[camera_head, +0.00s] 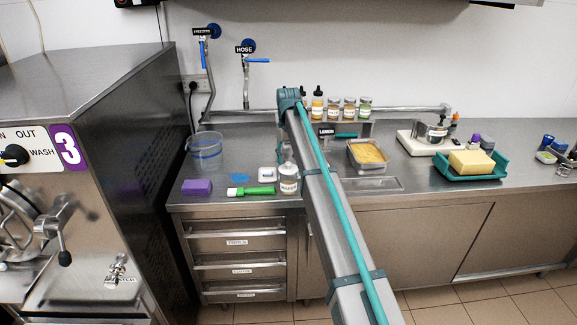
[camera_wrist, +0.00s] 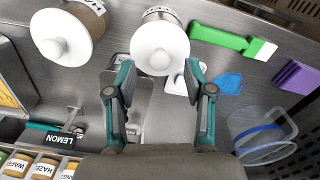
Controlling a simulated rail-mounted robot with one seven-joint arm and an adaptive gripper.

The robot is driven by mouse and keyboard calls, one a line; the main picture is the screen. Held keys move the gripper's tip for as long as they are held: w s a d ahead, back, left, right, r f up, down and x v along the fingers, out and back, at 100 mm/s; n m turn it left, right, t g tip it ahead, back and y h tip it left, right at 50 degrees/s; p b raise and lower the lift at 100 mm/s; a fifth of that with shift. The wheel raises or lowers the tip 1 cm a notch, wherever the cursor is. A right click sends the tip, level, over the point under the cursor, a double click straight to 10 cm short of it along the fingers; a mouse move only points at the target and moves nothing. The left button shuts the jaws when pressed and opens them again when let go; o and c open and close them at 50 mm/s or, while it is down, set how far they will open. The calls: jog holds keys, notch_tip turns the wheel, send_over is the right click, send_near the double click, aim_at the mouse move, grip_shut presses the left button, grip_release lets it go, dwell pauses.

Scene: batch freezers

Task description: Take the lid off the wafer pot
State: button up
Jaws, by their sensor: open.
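Two pots with round white knobbed lids show in the wrist view. The middle pot (camera_wrist: 161,14), its lid (camera_wrist: 160,48) on, stands just beyond my open, empty gripper (camera_wrist: 156,72). The same pot (camera_head: 288,186) shows beside my arm in the head view. The other pot (camera_wrist: 90,14) has brown contents or a brown band and its lid (camera_wrist: 66,38) on, at upper left; my arm seems to hide it in the head view. I cannot read which pot is wafer. The fingers are apart, with the middle lid ahead of and between their tips.
A green-handled tool (camera_head: 250,191), purple sponge (camera_head: 196,187), blue scrap (camera_head: 238,178) and clear pitcher (camera_head: 206,152) lie left of the pot. A small white item (camera_head: 266,174) is close by. Labelled small jars (camera_head: 349,108) stand behind. A tray of yellow food (camera_head: 384,168) is to the right.

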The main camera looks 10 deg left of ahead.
notch_tip(320, 180, down, 2)
jog(key=shift+f, duration=0.1)
jog(key=c, duration=0.9)
